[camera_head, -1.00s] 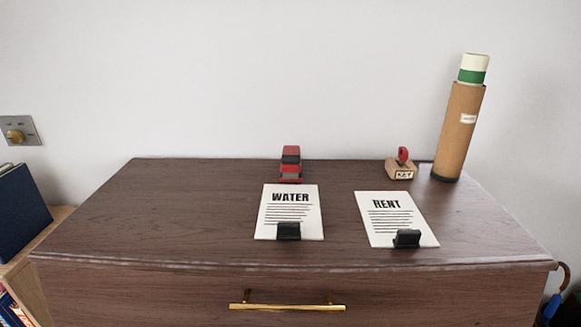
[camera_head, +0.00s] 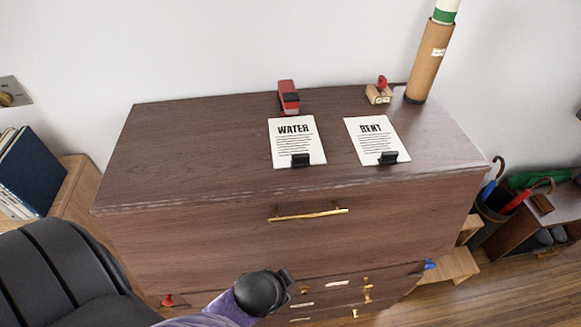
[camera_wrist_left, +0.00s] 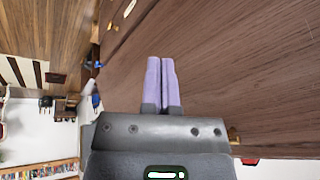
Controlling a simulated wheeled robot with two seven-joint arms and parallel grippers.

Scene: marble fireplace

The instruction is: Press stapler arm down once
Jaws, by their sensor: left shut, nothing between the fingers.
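The red and black stapler (camera_head: 289,96) stands near the back edge of the brown dresser top, behind the WATER sheet, in the head view. Its arm looks raised at this size, but I cannot tell how far. In the left wrist view my left gripper (camera_wrist_left: 161,80) has its two purple fingers shut together, with nothing between them, in front of brown wood. In the head view a purple and black part of my left arm is low in front of the drawers, well away from the stapler. The stapler does not show in the wrist view. My right gripper is not in view.
The WATER sheet (camera_head: 297,142) and RENT sheet (camera_head: 377,140), each with a black clip, lie in front. A wooden stamp (camera_head: 379,94) and a tall cardboard tube (camera_head: 428,62) stand back right. The dresser top (camera_head: 190,145) is clear at left. A gold handle (camera_head: 310,215) sticks out in front.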

